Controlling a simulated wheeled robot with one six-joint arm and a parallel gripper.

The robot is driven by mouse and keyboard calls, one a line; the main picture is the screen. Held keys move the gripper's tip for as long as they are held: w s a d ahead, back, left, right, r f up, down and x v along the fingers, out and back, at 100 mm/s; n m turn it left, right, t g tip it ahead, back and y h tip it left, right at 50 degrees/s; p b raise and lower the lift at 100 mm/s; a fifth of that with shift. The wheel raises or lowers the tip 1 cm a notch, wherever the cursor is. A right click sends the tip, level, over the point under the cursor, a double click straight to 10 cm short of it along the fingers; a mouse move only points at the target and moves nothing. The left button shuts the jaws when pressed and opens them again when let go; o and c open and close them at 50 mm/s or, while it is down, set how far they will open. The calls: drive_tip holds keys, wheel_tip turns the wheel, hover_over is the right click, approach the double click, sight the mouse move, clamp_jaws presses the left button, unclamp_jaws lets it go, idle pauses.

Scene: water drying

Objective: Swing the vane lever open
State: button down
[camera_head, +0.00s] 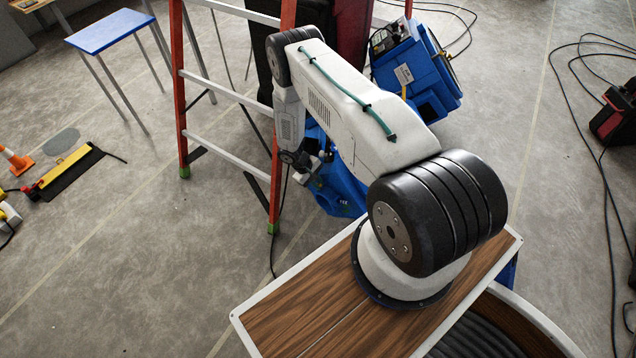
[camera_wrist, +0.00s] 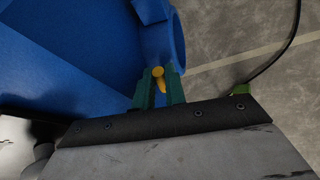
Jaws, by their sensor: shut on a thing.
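A yellow vane lever (camera_wrist: 158,74) shows in the wrist view, a short rounded piece beside a blue housing (camera_wrist: 85,60). My gripper (camera_wrist: 159,84) has two green fingers, one on each side of the lever, and is shut on it. The lower part of the lever is partly hidden between the fingers. In the head view my gripper (camera_head: 316,178) is low beside the blue machine (camera_head: 345,190), partly behind my own arm. The lever cannot be made out there.
A red and silver ladder (camera_head: 182,85) stands close to the left of my arm. Another blue machine (camera_head: 425,70) stands behind. A blue-topped table (camera_head: 108,30) is at the back left. Cables (camera_head: 606,190) lie on the right. The left foreground floor is open.

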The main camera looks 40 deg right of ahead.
drive_tip(key=a+m+h, duration=0.1)
drive_tip(key=m, duration=0.1)
drive_tip(key=a+f+m+g+h, duration=0.1)
drive_tip(key=m, duration=0.2)
drive_tip(key=m+g+h, duration=0.1)
drive_tip(key=m, duration=0.1)
drive_tip(key=shift+w+a+f, duration=0.2)
drive_tip(key=shift+w+a, duration=0.2)
drive_tip(key=m, duration=0.1)
drive_tip(key=m+g, duration=0.1)
drive_tip(key=f+m+h, duration=0.1)
drive_tip(key=shift+w+a+m+g, duration=0.35)
drive_tip(key=shift+m+g, duration=0.05)
drive_tip(key=shift+w+a+f+m+g, duration=0.15)
drive_tip(key=shift+m+g, duration=0.35)
drive_tip(key=shift+m, duration=0.5)
drive_tip(key=shift+w+f+m+g, duration=0.25)
drive_tip(key=shift+m+g, duration=0.25)
drive_tip(key=shift+m, duration=0.5)
drive_tip(key=c, duration=1.7)
unclamp_jaws()
